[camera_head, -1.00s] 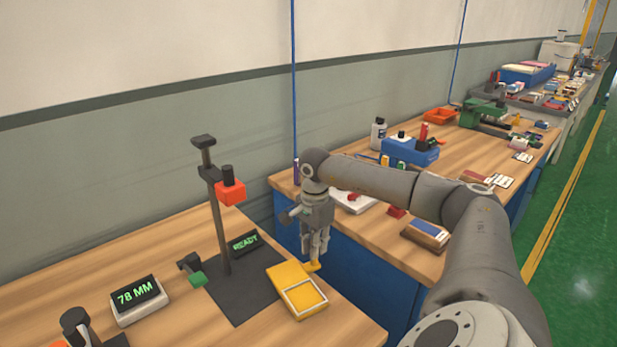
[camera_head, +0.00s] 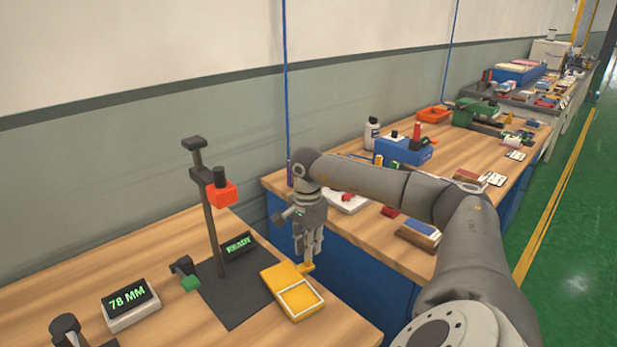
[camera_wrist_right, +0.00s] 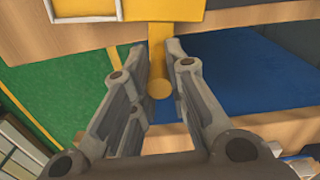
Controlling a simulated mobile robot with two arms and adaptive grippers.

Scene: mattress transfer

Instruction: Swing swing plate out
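The yellow swing plate (camera_head: 272,281), with a pale-framed square on its front part, lies at the right edge of the dark base of a stand on the near bench. A short yellow handle (camera_head: 307,267) sticks out from its right side. My right gripper (camera_head: 309,259) points down at this handle. In the right wrist view, the two fingers (camera_wrist_right: 161,68) stand close on either side of the handle, whose round end (camera_wrist_right: 159,89) shows between them; they appear closed on it. The plate's edge (camera_wrist_right: 191,17) shows at the top. My left gripper is out of view.
A dark post with a red block (camera_head: 222,194) rises from the base (camera_head: 235,303). A "78 MM" display (camera_head: 130,300) and a "READY" display (camera_head: 238,245) stand nearby. A second bench (camera_head: 470,150) with several items lies beyond a gap to the right.

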